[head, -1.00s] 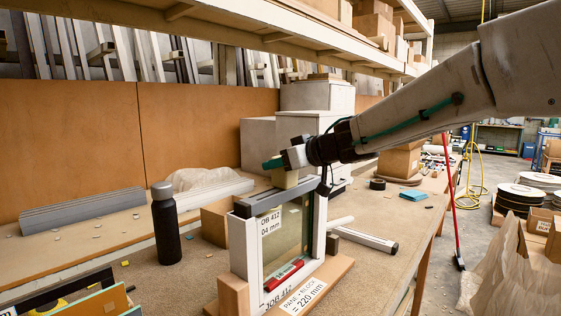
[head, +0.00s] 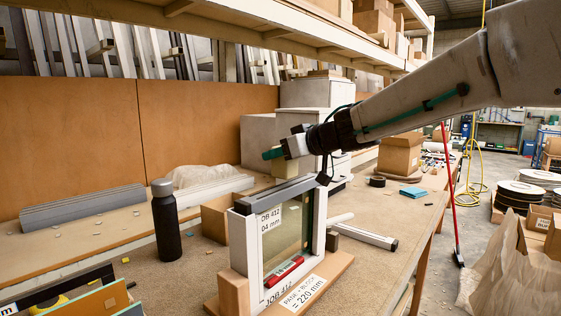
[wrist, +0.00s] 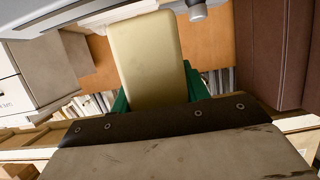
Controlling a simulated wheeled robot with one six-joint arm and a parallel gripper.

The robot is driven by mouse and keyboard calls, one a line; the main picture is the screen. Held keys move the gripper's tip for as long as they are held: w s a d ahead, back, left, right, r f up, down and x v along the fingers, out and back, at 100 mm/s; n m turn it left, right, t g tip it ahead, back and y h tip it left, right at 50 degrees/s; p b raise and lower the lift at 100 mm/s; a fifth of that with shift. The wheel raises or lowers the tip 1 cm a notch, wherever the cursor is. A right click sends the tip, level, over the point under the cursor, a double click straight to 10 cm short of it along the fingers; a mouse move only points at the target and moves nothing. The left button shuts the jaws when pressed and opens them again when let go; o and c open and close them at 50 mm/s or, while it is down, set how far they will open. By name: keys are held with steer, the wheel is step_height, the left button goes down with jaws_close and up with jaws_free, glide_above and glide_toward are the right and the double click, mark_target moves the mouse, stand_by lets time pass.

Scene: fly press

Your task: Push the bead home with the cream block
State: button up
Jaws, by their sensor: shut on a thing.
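The cream block (head: 286,168) is held in my gripper (head: 278,154), which has green fingers. In the wrist view the block (wrist: 150,60) fills the middle, between the green fingers of my gripper (wrist: 155,98). The dark grey bead (head: 272,195) lies along the top of a white frame (head: 240,243) with a glass pane (head: 285,228). The frame stands upright in a wooden stand (head: 233,293). The block is above the far part of the bead; a small gap seems to show, but contact is hard to judge.
A black bottle (head: 166,225) stands left of the frame. A red marker-like item (head: 284,269) is at the frame's lower edge. A white bar (head: 367,237) lies to the right. A shelf (head: 240,22) overhangs the bench behind.

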steer(key=shift+r, duration=2.8)
